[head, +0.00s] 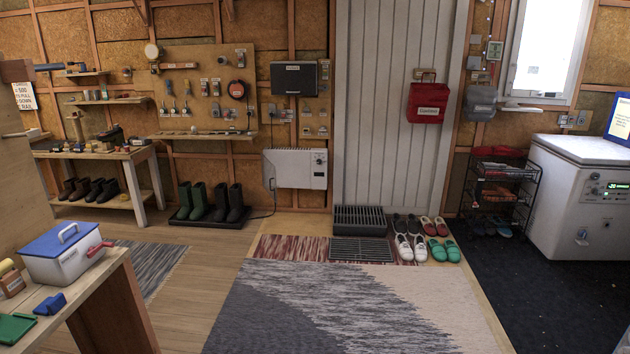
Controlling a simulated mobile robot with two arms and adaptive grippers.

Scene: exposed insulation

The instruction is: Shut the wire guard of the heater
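A white wall heater (300,168) hangs low on the insulated wall, left of the pale ribbed door. It has a small control panel with a dial at its right end. A thin dark outline shows at its left edge; at this size I cannot tell whether this is part of a wire guard, or how a guard stands. A cable runs from the heater's lower left towards the floor. Neither of my grippers is in view.
Boots on a black tray (208,222) stand left below the heater. A dark slatted box (360,220), a floor grate (361,250) and several shoes lie to the right. A bench with a cool box (68,257) fills the lower left. The rug (300,300) is clear.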

